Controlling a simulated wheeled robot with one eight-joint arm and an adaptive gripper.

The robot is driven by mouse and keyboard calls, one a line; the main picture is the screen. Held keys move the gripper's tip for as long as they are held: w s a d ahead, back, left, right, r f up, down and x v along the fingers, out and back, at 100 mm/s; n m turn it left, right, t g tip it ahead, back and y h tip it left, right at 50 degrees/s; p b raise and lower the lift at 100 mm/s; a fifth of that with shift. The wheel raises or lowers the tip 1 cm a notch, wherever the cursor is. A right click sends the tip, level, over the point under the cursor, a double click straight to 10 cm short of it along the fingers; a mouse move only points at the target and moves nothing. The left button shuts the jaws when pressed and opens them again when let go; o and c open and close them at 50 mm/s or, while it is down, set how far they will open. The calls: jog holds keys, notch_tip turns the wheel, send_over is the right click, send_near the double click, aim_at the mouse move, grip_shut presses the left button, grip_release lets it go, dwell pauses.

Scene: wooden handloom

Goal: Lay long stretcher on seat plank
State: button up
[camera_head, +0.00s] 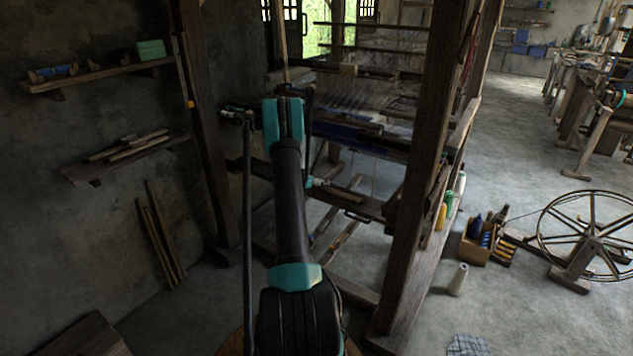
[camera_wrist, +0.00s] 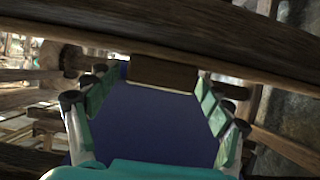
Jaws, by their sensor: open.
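My gripper (camera_wrist: 152,84) is open in the wrist view, its teal-padded fingers spread wide. A short brown wooden piece (camera_wrist: 165,74) shows beyond and between the fingertips; I cannot tell whether it touches them. Deep blue fills the space between the fingers. I cannot tell which piece is the long stretcher.
A thick dark beam (camera_wrist: 190,38) crosses the top of the wrist view. A stout loom post (camera_head: 432,150) stands right of my arm. Wall shelves (camera_head: 130,158) and leaning sticks (camera_head: 160,245) are at left. A bottle crate (camera_head: 476,248) and spinning wheel (camera_head: 595,235) stand right.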

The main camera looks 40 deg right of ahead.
jog(key=shift+a+r, duration=0.15)
jog(key=shift+r, duration=0.05)
jog(key=s+a+r+n+y, duration=0.2)
jog(key=s+a+r, duration=0.3)
jog(key=a, duration=0.5)
jog(key=s+a+r+n+y, duration=0.1)
jog(key=s+a+r+n, duration=0.1)
jog(key=s+a+r, duration=0.5)
jog(key=s+a+r+n+y, duration=0.2)
jog(key=s+a+r, duration=0.15)
jog(key=a, duration=0.85)
jog(key=s+a+f+n+y, duration=0.3)
jog(key=s+a+n+y, duration=0.3)
jog(key=s+a, duration=1.5)
jog(key=s+n, duration=0.1)
jog(key=s, duration=0.3)
jog(key=shift+a+n+g+y, duration=0.2)
jog(key=shift+n+g+y, duration=0.1)
jog(key=shift+w, duration=0.1)
jog(key=shift+c, duration=0.5)
